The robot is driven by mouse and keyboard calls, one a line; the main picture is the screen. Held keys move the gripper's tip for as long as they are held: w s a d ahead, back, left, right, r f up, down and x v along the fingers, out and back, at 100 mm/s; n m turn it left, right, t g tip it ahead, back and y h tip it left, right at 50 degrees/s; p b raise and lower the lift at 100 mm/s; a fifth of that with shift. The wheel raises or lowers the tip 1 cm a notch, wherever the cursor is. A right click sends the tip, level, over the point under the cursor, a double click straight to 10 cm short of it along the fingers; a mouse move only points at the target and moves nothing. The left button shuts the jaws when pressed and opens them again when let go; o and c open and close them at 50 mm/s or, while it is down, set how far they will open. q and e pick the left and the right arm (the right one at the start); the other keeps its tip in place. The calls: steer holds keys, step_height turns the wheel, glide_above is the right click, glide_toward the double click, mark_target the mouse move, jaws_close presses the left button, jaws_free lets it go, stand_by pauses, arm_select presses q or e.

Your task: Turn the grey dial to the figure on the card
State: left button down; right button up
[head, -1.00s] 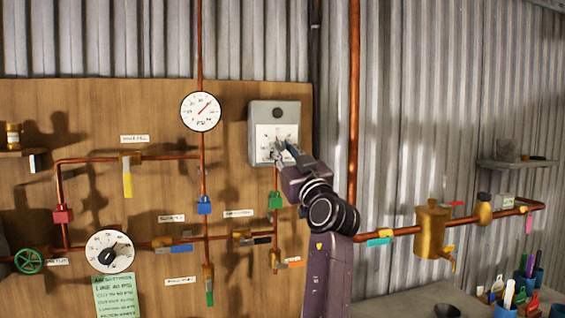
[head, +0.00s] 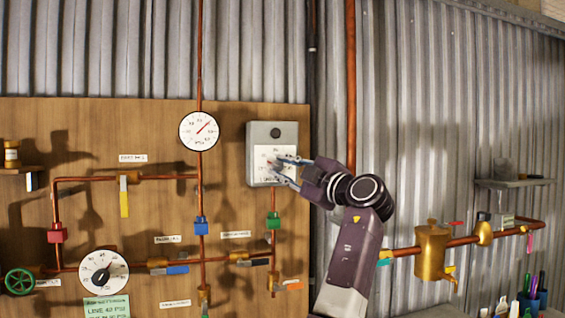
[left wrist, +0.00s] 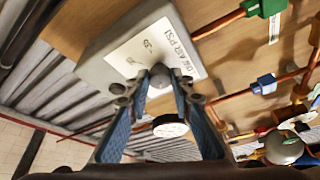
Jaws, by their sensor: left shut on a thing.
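A grey box (head: 258,133) hangs on the right part of the wooden board, with a white scale plate on its front. My left gripper (head: 273,169) is at this plate. In the left wrist view its fingertips (left wrist: 157,84) are shut on the grey dial (left wrist: 159,74), a small rounded knob. A little red shows by the fingertips in the head view, and the fingers cover part of the scale, so the setting cannot be read. The green card (head: 107,307) at the lower left reads "LINE 40 PSI"; its lower part is cut off. My right gripper is not in view.
A round gauge (head: 199,131) with a red needle is left of the box. A white dial with a black knob (head: 104,270) is above the card. A brass vessel (head: 432,252) is to the right.

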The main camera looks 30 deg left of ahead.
arm_select(q)
steer(key=n+p, duration=0.1)
steer(key=n, duration=0.1)
steer(key=n+g+h+p, duration=0.1)
steer(key=shift+r+n+p, duration=0.3)
steer(key=shift+n+p, duration=0.05)
steer(key=shift+n, duration=0.05)
steer(key=shift+n+g+h+p, duration=0.3)
steer(key=shift+n+h+p, duration=0.4)
steer(key=shift+n+p, duration=0.75)
steer(key=shift+f+n, duration=0.1)
steer(key=shift+n, duration=0.35)
steer(key=c, duration=1.7)
jaws_free()
steer(key=v, duration=1.2)
